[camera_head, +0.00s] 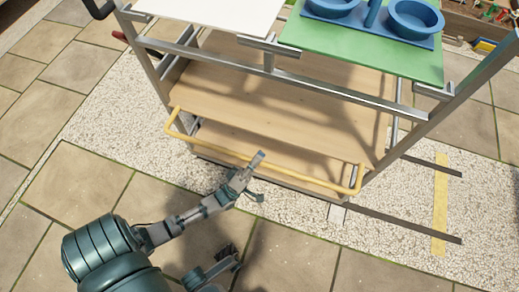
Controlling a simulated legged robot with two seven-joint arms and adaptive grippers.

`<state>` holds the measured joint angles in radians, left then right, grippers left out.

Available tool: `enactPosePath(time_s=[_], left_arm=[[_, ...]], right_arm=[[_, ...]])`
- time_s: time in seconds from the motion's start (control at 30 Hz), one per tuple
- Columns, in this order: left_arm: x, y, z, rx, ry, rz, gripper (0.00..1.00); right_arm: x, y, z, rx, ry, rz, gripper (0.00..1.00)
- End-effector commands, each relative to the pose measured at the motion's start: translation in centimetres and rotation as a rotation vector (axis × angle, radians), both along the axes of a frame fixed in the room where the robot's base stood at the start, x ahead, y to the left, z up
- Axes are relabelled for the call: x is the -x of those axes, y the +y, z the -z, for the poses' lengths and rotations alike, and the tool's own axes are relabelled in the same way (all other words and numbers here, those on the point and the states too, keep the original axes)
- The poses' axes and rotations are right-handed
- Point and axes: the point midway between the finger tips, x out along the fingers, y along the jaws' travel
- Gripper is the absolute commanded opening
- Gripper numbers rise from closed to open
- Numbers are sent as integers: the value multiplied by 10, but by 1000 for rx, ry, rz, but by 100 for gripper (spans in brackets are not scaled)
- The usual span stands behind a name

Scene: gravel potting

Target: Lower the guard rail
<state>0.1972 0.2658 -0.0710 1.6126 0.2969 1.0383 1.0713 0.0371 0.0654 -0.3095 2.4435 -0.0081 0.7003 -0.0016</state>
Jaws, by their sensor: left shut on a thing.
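The yellow guard rail (220,147) is a long bar with bent ends along the near side of a wooden-shelved cart. It stands out from the cart in front of the lower shelf, its left end higher in the picture than its right. My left gripper (254,166) comes in from the lower left and is shut on the middle of the rail; the fingers hide a short piece of it. Part of what seems to be my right gripper (228,262) shows low at the bottom, away from the rail, too dark to read its fingers.
The cart has wooden shelves (270,100), grey metal posts, a white board (215,10) and a green board (365,45) with blue bowls (415,18). Dark bars and a yellow strip (440,205) lie on pale gravel at right.

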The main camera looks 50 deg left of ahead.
Motion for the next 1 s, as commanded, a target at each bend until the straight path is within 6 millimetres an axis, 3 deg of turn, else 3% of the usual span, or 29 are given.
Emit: enactPosePath(time_s=[0.1, 0.6, 0.63, 0.7, 0.73, 1.0], left_arm=[[3, -6, 11, -1, 15, 9, 0], [3, -4, 19, 2, 28, 9, 0], [3, -4, 19, 2, 28, 9, 24], [3, -3, 19, 2, 27, 9, 42], [3, -3, 18, 2, 26, 8, 45], [2, -1, 13, 4, 16, 5, 45]], right_arm=[[-1, 0, 2, 0, -2, 0, 40], [-1, 0, 3, 1, 1, 0, 40], [-1, 0, 3, 1, 1, 0, 40], [-1, 0, 2, 1, 0, 0, 40], [-1, 0, 2, 1, 0, 0, 40], [-1, 0, 0, -3, -6, 2, 40]])
